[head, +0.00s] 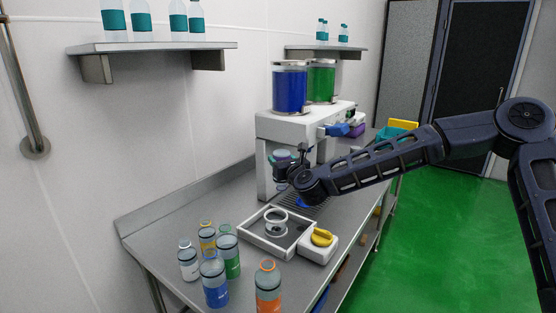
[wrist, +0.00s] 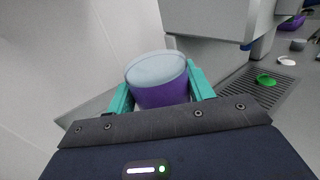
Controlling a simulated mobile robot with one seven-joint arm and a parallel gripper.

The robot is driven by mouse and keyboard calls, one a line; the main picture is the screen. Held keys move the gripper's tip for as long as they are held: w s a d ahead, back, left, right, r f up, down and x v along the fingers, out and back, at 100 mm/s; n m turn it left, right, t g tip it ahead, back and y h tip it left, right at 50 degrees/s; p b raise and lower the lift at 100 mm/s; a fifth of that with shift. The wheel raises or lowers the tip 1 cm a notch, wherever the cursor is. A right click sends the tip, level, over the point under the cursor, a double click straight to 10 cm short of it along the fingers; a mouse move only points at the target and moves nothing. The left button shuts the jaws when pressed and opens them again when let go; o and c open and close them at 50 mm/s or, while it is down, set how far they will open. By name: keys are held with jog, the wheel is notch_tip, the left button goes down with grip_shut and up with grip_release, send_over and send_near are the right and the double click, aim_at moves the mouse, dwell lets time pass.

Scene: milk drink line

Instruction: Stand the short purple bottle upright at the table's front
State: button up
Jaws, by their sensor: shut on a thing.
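The short purple bottle (wrist: 160,93) sits between the two teal fingers of my gripper (wrist: 160,92) in the wrist view. Its pale, rounded end faces the camera, and the rest is hidden behind the gripper body. In the head view my gripper (head: 283,166) is held in front of the left side of the white dispensing machine, above the table. The bottle is mostly hidden there, and I cannot tell its tilt. The steel table (head: 178,222) has its front edge at the bottom of the head view.
Several bottles stand near the table's front, including blue (head: 214,284), green (head: 230,255) and orange (head: 268,291) ones. The white machine (head: 284,124) stands farther back. The table's left side is clear.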

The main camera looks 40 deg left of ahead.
jog(key=s+d+r, duration=0.1)
jog(key=d, duration=0.1)
jog(key=s+d, duration=0.2)
jog(key=d, duration=0.1)
jog(key=s+d+r, duration=0.1)
jog(key=d, duration=0.1)
jog(key=shift+s+d+r, duration=0.2)
jog(key=shift+s+r, duration=0.1)
jog(key=shift+s, duration=0.1)
jog(key=m, duration=0.5)
jog(key=shift+m, duration=0.3)
jog(key=shift+m, duration=0.3)
jog(key=m, duration=0.5)
jog(key=shift+m, duration=0.4)
jog(key=shift+m, duration=0.3)
